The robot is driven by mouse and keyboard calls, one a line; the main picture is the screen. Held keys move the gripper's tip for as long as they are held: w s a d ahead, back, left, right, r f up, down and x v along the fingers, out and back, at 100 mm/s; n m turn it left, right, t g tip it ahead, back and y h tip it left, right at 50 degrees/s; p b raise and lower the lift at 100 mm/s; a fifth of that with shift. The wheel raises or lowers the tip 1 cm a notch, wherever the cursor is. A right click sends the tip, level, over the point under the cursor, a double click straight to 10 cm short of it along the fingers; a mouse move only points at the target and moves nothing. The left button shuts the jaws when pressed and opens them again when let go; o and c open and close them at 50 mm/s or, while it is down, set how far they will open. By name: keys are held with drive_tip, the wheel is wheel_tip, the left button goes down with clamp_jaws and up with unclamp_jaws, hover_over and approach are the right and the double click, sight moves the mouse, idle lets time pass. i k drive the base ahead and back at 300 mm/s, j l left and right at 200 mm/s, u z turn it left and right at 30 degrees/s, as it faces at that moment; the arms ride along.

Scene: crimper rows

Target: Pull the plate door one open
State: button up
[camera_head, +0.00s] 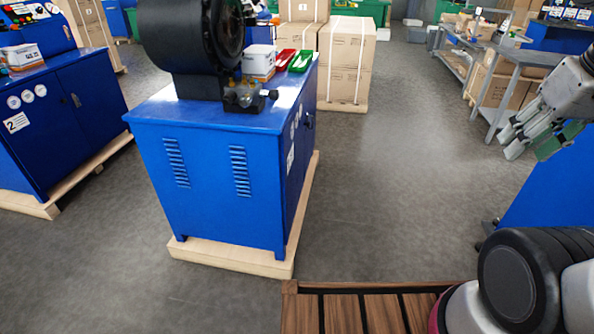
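A blue crimper cabinet (211,185) stands in the middle on a wooden pallet. Its right side, seen at a steep angle, carries gauges, a white label (290,158) and a dark handle (310,121); the label is unreadable. A second blue cabinet (70,118) at left shows a shut door with a dark handle, round gauges and a plate (16,123) reading "2". I cannot make out a plate marked one on any door. My gripper (532,138), with grey fingers and a green pad, is at the right edge, in front of a blue surface (562,190). Its opening is unclear.
A black crimping machine (190,38), red and green trays and a white box (258,60) are on the middle cabinet. Cardboard boxes (346,58) stand behind it. Grey benches (505,75) are at the back right. The grey floor (400,170) between is clear.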

sight(292, 139)
drive_tip(key=i+u, duration=0.1)
drive_tip(key=u, duration=0.45)
drive_tip(key=i+l+u, duration=0.5)
drive_tip(key=l, duration=0.15)
drive_tip(key=i+l+u, duration=0.25)
drive_tip(key=i+l, duration=0.15)
drive_tip(key=l, duration=0.25)
drive_tip(key=i+l, duration=0.15)
drive_tip(key=l, duration=0.25)
drive_tip(key=i+l+u, duration=0.1)
drive_tip(key=l, duration=0.25)
drive_tip(key=i+l, duration=0.15)
drive_tip(key=l, duration=0.25)
